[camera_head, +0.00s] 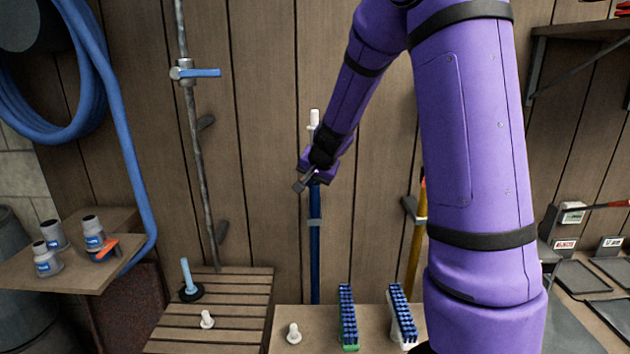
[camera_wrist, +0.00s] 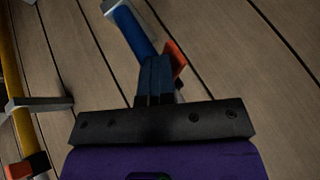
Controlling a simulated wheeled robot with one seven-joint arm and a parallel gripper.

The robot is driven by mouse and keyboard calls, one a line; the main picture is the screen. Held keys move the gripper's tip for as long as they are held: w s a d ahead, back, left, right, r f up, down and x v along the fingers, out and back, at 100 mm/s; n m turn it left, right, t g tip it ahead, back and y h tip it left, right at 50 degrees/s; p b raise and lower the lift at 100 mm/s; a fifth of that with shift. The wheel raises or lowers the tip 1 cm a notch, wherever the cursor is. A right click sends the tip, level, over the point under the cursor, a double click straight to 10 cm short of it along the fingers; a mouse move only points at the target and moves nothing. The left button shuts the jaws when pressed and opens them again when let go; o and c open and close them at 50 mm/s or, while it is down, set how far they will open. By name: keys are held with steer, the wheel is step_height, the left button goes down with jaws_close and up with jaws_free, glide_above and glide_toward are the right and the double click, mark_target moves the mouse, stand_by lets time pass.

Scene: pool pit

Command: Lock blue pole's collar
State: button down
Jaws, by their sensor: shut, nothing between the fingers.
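The blue pole (camera_head: 315,250) stands upright against the plank wall, with a white tip (camera_head: 314,119) showing above my gripper. My gripper (camera_head: 300,186) is in front of its upper part and hides the collar in the head view. In the wrist view the blue pole (camera_wrist: 134,30) runs up from behind my fingertips (camera_wrist: 156,62). A red lever (camera_wrist: 175,60), seemingly the collar's, sticks out at an angle just right of the fingers. My fingers are shut and empty. I cannot tell whether they touch the lever.
A grey wall clip (camera_head: 315,222) is around the blue pole. A yellow pole (camera_head: 418,235) stands to the right, partly behind my arm. Brushes (camera_head: 347,315) and a white fitting (camera_head: 294,334) are on the bench below. A pipe with a blue-handled valve (camera_head: 205,73) is left.

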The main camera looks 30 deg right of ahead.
steer(key=shift+w+a+r, duration=0.1)
steer(key=shift+w+a, duration=0.2)
steer(key=shift+a, duration=0.1)
steer(key=shift+s+d, duration=0.1)
steer(key=shift+d, duration=0.05)
